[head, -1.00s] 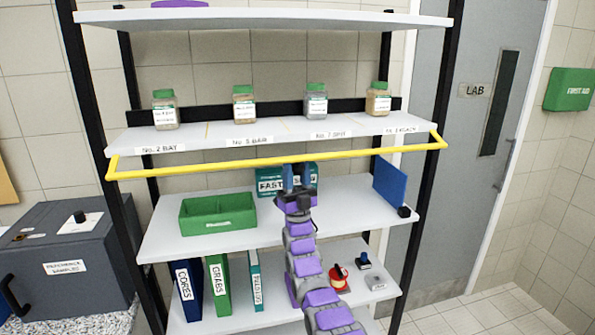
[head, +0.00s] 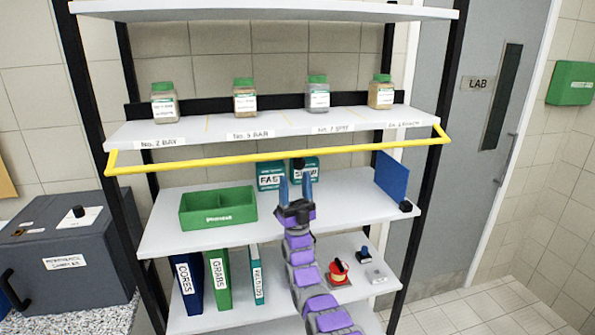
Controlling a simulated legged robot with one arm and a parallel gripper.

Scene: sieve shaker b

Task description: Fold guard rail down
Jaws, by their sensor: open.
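The yellow guard rail (head: 230,161) runs across the front of the jar shelf (head: 200,133), with its side arms joined near the two black posts. It hangs slightly below the shelf's front edge. My gripper (head: 295,178) is open and empty, its two blue fingers pointing up. In the picture the fingertips are just below the rail, right of its middle, and appear apart from it. Several glass jars with green lids (head: 245,97) stand on the shelf behind the rail.
A grey cabinet (head: 65,253) stands at left.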

